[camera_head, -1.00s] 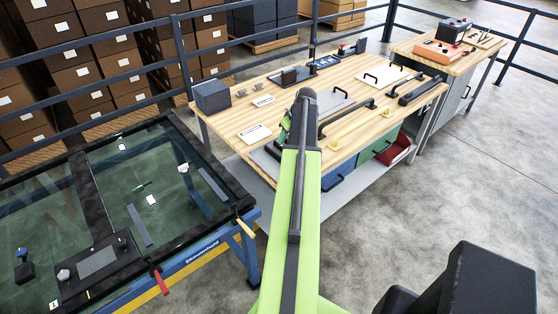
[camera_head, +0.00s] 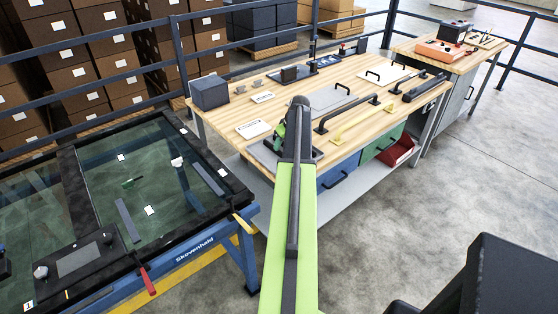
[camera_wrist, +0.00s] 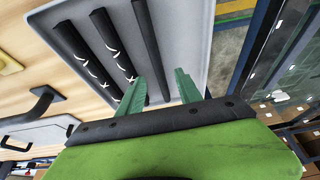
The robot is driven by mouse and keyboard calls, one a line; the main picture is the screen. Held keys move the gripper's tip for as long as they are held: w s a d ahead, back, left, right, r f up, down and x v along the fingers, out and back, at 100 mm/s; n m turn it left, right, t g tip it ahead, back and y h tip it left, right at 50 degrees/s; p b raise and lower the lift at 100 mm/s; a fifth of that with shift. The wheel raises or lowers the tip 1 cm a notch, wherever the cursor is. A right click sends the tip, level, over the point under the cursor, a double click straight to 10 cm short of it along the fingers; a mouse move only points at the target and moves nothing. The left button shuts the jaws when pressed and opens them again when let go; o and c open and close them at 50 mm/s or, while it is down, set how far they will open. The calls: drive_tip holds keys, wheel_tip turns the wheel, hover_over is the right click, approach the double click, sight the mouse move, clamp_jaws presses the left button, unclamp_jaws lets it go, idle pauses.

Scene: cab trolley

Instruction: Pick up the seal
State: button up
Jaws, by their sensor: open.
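A grey tray (camera_wrist: 189,12) lies on the wooden workbench and fills the upper middle of the wrist view. It holds three dark long strips side by side: a left strip (camera_wrist: 72,45) and a middle strip (camera_wrist: 104,28), both with white marks, and a plain right strip (camera_wrist: 147,40). I cannot tell which strip is the seal. My gripper (camera_wrist: 160,77) has two green fingers, open and apart, over the tray's near part. In the head view the tray (camera_head: 262,154) is partly hidden by my arm, and the strips cannot be made out.
The workbench (camera_head: 228,119) carries a dark box (camera_head: 210,92), a white card (camera_head: 254,129), a black handle bar (camera_head: 345,112) and a yellow handle bar (camera_head: 357,121). A glass-topped blue frame (camera_head: 205,245) stands close at the left. Open floor (camera_head: 440,190) lies at the right.

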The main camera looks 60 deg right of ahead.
sight(280, 151)
drive_tip(key=b+x, duration=0.5)
drive_tip(key=shift+s+d+f, duration=0.15)
drive_tip(key=shift+f, duration=0.1)
drive_tip(key=shift+r, duration=0.2)
clamp_jaws()
